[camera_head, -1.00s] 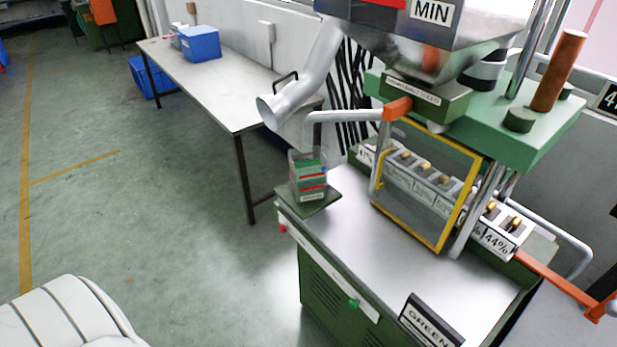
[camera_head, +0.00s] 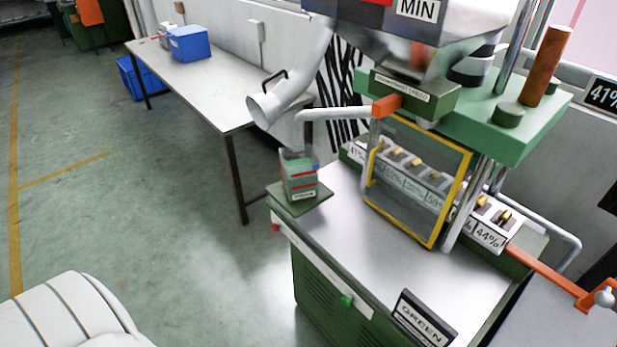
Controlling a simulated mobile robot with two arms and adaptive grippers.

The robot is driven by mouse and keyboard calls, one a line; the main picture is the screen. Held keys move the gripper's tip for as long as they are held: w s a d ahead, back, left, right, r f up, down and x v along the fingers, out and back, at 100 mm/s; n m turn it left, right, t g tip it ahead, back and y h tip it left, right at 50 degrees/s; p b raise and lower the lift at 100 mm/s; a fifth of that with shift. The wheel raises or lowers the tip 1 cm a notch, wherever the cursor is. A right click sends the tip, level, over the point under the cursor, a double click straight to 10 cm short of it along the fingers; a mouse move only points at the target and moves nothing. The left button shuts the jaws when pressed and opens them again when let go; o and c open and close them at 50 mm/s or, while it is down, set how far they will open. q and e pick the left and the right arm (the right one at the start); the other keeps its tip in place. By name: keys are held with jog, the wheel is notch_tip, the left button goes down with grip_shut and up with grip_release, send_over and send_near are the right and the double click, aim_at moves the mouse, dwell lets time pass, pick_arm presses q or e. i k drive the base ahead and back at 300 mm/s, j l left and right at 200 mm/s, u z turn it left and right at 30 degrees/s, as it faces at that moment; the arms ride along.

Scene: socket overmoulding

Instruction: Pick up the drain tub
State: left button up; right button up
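A small clear tub (camera_head: 299,176) with green contents and red lines stands upright on a small green shelf (camera_head: 316,200) at the left corner of the machine. It looks like the drain tub, though its label is too small to read. A grey chute (camera_head: 290,95) slopes down from the hopper, with its open mouth above and left of the tub. Neither of my grippers shows in the head view.
The green machine has a metal top (camera_head: 345,225), a yellow-framed guard (camera_head: 415,185) and a GREEN sign (camera_head: 421,322). A long table (camera_head: 215,95) behind left carries a blue bin (camera_head: 189,43). Another blue bin (camera_head: 135,78) sits below it. The floor at left is open.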

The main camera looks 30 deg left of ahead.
aim_at(299, 173)
jog(key=j+z, duration=1)
jog(key=j, duration=0.4)
jog(key=k+j, duration=0.15)
jog(key=j, duration=0.3)
jog(key=j+z, duration=0.15)
jog(key=j, duration=0.35)
jog(key=k+j+z, duration=0.1)
jog(key=j, duration=0.4)
jog(key=k+j, duration=0.15)
jog(key=j, duration=0.3)
jog(key=z, duration=0.05)
